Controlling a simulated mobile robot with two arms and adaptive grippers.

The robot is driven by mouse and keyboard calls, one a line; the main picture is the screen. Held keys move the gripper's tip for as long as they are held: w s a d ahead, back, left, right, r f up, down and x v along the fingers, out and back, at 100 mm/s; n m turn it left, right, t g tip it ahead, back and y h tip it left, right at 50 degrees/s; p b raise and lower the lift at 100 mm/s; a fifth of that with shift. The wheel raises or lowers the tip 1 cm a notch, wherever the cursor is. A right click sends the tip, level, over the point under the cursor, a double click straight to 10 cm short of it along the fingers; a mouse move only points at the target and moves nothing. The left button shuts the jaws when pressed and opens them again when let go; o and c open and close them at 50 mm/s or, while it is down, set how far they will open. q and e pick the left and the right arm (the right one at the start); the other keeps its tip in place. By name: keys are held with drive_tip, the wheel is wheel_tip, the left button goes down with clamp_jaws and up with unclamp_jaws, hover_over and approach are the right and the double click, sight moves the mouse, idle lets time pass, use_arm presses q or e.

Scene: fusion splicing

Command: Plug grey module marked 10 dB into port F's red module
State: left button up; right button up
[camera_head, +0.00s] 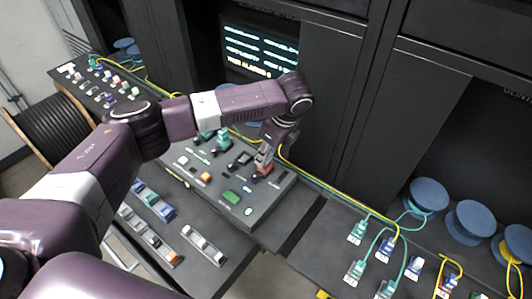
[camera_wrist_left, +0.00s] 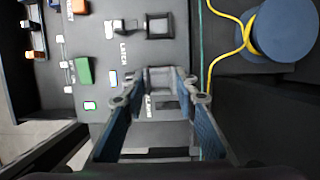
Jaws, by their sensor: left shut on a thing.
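My left gripper (camera_head: 263,164) is low over the far right part of the tilted panel (camera_head: 280,196) in the head view. In the left wrist view its fingertips (camera_wrist_left: 160,80) close on a small grey block (camera_wrist_left: 158,77) at the panel, beside lettering too small to read surely. I cannot tell whether this block is the grey module marked 10 dB, as no such marking is legible. Port F and its red module cannot be picked out. My right gripper is not in view.
A similar dark block (camera_wrist_left: 158,25) and a green block (camera_wrist_left: 84,70) are on the panel. Blue spools (camera_head: 427,195) with yellow and green cables stand at right. Small modules (camera_head: 200,243) line the tray in front. A lit screen (camera_head: 258,50) is behind.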

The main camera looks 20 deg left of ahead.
use_arm(q)
drive_tip(key=shift+f, duration=0.55)
drive_tip(key=o, duration=1.1)
drive_tip(key=shift+c, duration=0.2)
drive_tip(key=shift+r, duration=0.15)
drive_tip(key=v, duration=1.1)
drive_tip(key=shift+r, duration=0.4)
drive_tip(key=shift+s+d, duration=0.1)
drive_tip(key=shift+d, duration=0.05)
